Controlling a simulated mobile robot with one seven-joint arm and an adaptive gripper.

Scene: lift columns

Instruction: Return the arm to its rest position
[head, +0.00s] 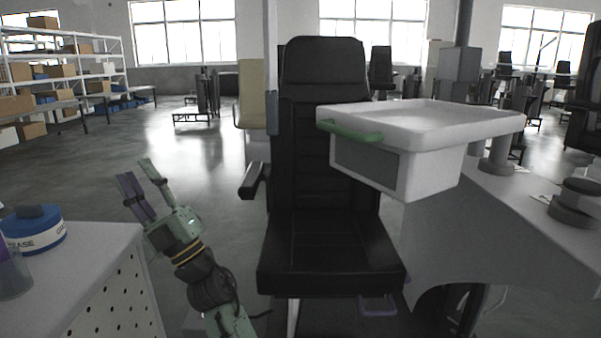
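My gripper (147,186) is in the lower left of the head view, at the end of my green and black arm. Its two fingers point up and slightly left and stand apart, with nothing between them. It is in the air between the grey cabinet at the left and the black chair (330,240) in the middle. No contact with either shows. The lower part of my arm runs out of the picture at the bottom.
A white tray unit with a green handle (355,132) juts out right of the chair. A grey cabinet (95,245) at the left bears a blue-and-white tin (35,232). Shelves with boxes (62,72) stand far left. Open floor (190,140) lies behind my gripper.

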